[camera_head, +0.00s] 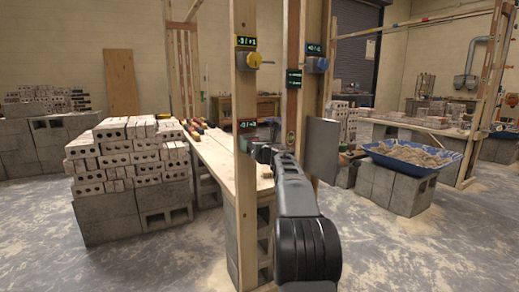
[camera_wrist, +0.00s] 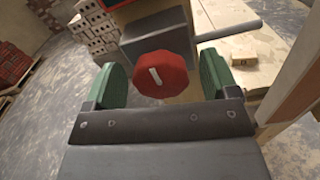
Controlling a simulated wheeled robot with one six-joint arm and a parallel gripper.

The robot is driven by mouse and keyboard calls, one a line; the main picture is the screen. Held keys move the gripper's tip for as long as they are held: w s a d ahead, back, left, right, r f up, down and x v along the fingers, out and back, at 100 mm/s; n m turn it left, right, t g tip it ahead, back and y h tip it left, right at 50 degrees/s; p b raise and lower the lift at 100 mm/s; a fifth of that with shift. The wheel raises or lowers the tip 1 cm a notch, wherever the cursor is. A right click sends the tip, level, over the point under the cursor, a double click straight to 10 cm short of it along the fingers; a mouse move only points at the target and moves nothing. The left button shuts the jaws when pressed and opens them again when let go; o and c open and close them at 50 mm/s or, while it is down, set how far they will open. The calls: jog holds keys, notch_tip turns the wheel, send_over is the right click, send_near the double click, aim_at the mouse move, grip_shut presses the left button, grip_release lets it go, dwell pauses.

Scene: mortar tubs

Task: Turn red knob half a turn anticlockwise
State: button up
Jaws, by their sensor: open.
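The red knob (camera_wrist: 172,80) shows in the wrist view, on the front of a grey box (camera_wrist: 150,45). A short white mark on its face stands nearly upright, its top leaning slightly left. My gripper (camera_wrist: 163,70) is open, with one green finger on each side of the knob and a gap between knob and finger on both sides. Neither finger visibly touches it. In the head view my gripper (camera_head: 258,150) is at the left wooden post (camera_head: 246,190), just under a small lit display (camera_head: 247,125). The red knob cannot be made out there.
A yellow knob (camera_head: 254,61) is higher on the same post, and a blue knob (camera_head: 318,65) is on the post to the right. A grey bar (camera_wrist: 230,30) sticks out right of the red knob. Stacked bricks (camera_head: 130,150) stand left; open floor lies in front.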

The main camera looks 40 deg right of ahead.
jog(key=s+a, duration=0.2)
jog(key=s, duration=1.1)
jog(key=shift+s, duration=0.25)
jog(key=s+a+r+m+g+h+p, duration=0.35)
jog(key=a+r+m+p, duration=0.75)
jog(key=m+p, duration=0.85)
jog(key=s+a+r+m+g+y+p, duration=0.1)
jog(key=s+a+m+g+y+p, duration=0.5)
jog(key=s+a+p, duration=1.1)
jog(key=a+m+g+p, duration=0.1)
jog(key=m+g+p, duration=0.1)
jog(key=m+g, duration=0.2)
jog(key=shift+a+m+g, duration=0.35)
jog(key=shift+m, duration=1.3)
jog(key=shift+r, duration=0.1)
jog(key=shift+c, duration=0.5)
